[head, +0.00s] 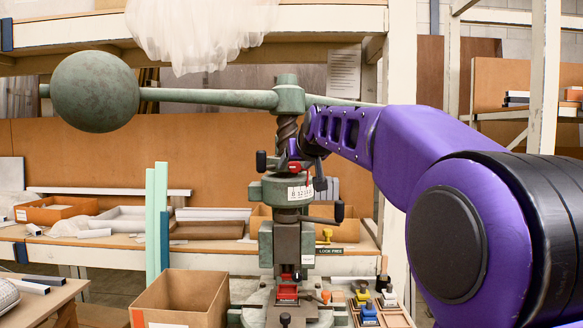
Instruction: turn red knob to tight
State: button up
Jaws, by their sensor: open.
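The green fly press (285,192) stands in the middle of the head view, with a screw and a long weighted arm on top. A small red part (295,167), which looks like the red knob, sits just above the white numbered scale (300,193) on the press collar. My purple arm reaches in from the right, and its end, my gripper (297,156), is right at the red part, beside the screw. The jaws are open, but the fingers are small and partly hidden. I cannot tell whether they touch or surround the red part.
The ball weight (95,92) and its bar (205,97) extend left above my gripper. Black handles (320,183) stick out around the collar. A cardboard box (182,298) stands front left. A tray of small tools (380,312) lies right of the press base.

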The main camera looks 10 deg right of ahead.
jog(key=shift+w, duration=0.2)
jog(key=shift+s, duration=0.1)
jog(key=shift+c, duration=0.3)
grip_shut()
